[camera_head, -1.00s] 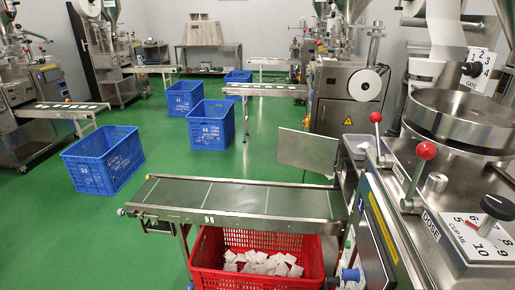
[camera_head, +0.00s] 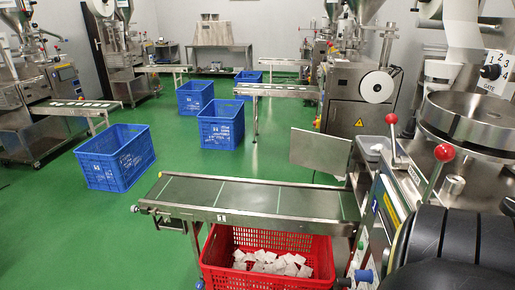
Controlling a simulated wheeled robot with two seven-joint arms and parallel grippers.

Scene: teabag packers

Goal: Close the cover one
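No part is clearly marked as the cover. A flat grey metal panel (camera_head: 320,152) stands open and tilted at the far end of the nearest conveyor, beside the near machine, and may be it. The near machine (camera_head: 397,190) is on the right, with two red-knobbed levers (camera_head: 445,153) and a round steel drum (camera_head: 482,120). A smooth black shape at the bottom right, probably my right arm, hides the machine's front dial area. No fingertips show, and neither gripper is in view.
The near conveyor (camera_head: 250,197) runs left from the machine. A red crate (camera_head: 270,240) with white teabags stands below it. Blue crates (camera_head: 115,157) stand on the green floor, which is open at left. Other packing machines (camera_head: 355,95) stand behind.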

